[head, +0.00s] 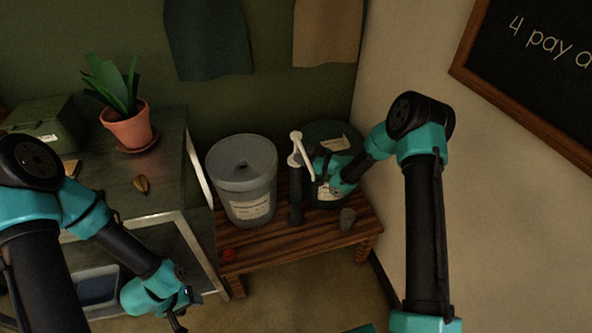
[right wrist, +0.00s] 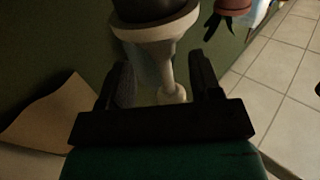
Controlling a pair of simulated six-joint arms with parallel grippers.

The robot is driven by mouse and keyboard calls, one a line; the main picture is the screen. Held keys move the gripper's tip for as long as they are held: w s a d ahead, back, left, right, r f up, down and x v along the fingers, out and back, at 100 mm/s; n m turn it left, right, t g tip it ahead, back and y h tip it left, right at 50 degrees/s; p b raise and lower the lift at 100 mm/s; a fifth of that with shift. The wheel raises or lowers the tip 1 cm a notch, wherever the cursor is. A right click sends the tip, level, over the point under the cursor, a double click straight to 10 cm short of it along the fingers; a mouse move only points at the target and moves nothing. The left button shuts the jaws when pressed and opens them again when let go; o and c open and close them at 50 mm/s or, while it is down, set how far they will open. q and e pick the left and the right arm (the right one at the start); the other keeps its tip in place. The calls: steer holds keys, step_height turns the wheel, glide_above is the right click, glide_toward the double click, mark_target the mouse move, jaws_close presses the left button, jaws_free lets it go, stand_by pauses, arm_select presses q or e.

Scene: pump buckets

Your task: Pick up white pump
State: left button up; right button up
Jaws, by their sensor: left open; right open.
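The white pump (head: 301,148) stands upright on the wooden bench, with a white handle and head above a dark lower body. In the right wrist view, its white upper part (right wrist: 168,75) shows between my fingers. My right gripper (head: 321,168) is open just right of the pump in the head view. In the right wrist view, its two dark fingers (right wrist: 158,85) lie on either side of the white part, with visible gaps. Contact cannot be told. My left gripper (head: 182,308) is open and empty low in front of the grey table, away from the pump.
A grey bucket (head: 235,183) stands left of the pump. A dark green bucket (head: 318,130) stands behind my right gripper. A potted plant (head: 128,125) stands on the left table.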

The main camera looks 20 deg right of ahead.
mark_target(292, 157)
steer(key=x, duration=0.4)
steer(key=shift+w+a, duration=0.15)
steer(key=shift+a, duration=0.25)
jaws_close()
stand_by(0.5)
